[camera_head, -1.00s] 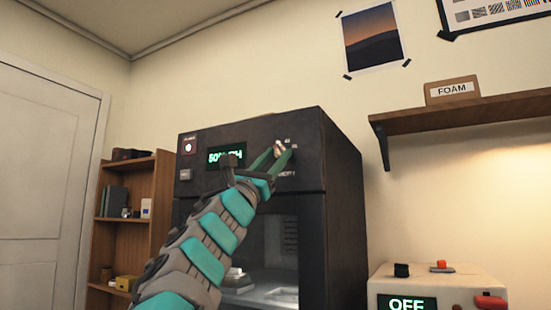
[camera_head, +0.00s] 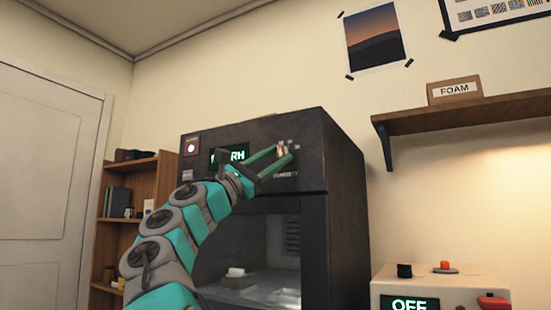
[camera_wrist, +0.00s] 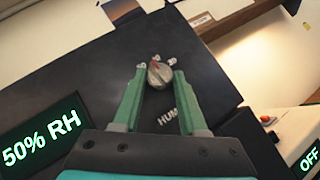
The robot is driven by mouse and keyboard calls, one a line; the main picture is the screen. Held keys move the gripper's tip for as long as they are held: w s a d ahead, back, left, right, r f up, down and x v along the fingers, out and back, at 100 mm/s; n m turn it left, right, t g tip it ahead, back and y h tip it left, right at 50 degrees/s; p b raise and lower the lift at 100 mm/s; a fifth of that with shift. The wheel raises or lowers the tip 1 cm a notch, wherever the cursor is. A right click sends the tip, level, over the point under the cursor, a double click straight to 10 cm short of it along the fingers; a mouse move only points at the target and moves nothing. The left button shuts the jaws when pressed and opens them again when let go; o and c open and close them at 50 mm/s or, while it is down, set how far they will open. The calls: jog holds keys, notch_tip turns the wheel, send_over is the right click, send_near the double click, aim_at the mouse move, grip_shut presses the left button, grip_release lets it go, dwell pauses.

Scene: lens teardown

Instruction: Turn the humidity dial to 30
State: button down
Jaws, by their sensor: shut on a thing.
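The humidity dial (camera_wrist: 159,74) is a round metallic knob with a red pointer mark, on the front panel of the dark cabinet (camera_head: 342,165). It also shows small in the head view (camera_head: 282,150). My gripper (camera_wrist: 159,80) has its two green fingers on either side of the dial and is shut on it. In the head view my gripper (camera_head: 283,151) reaches the panel from the left. The display (camera_wrist: 42,135) reads 50% RH in green; my arm partly covers it in the head view. The scale numbers around the dial are too small to read surely.
Below the panel is a chamber (camera_head: 265,262) with pale items inside. A box with an OFF display (camera_head: 440,285) stands at the lower right. A shelf (camera_head: 465,112) with a box labelled FOAM (camera_head: 454,90) is on the right wall. A wooden bookcase (camera_head: 140,190) stands left.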

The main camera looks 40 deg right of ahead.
jog(key=shift+w+m+g+y, duration=0.15)
jog(key=shift+m+g+y, duration=0.7)
jog(key=shift+m, duration=0.65)
jog(key=shift+r, duration=0.1)
jog(key=shift+c, duration=2.2)
grip_release()
jog(key=b+v, duration=0.1)
jog(key=v, duration=0.7)
jog(key=shift+d, duration=0.15)
